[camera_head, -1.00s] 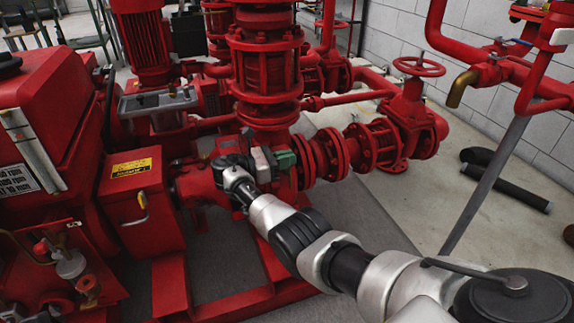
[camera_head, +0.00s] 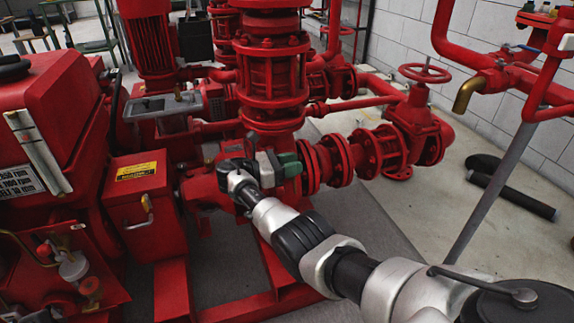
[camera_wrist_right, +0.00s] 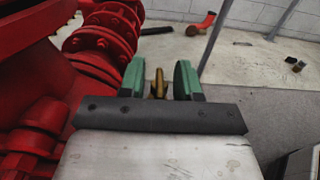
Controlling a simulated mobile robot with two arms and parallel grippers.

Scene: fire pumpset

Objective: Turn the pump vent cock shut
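The vent cock appears as a small brass piece (camera_wrist_right: 159,83) in the right wrist view. It stands between the two green fingers of my right gripper (camera_wrist_right: 159,80), with a gap on each side. The fingers are apart and do not appear to touch it. In the head view my right gripper (camera_head: 270,168) is at the red pump casing (camera_head: 208,188), below the large vertical red fitting. The cock cannot be made out there, as the gripper covers that spot. My left gripper is not in view.
Red flanged pipe (camera_head: 340,160) runs close to the right of the gripper, toward a valve with a red handwheel (camera_head: 424,73). A red box (camera_head: 143,205) stands to the left. A grey slanted post (camera_head: 490,190) and open floor lie to the right.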

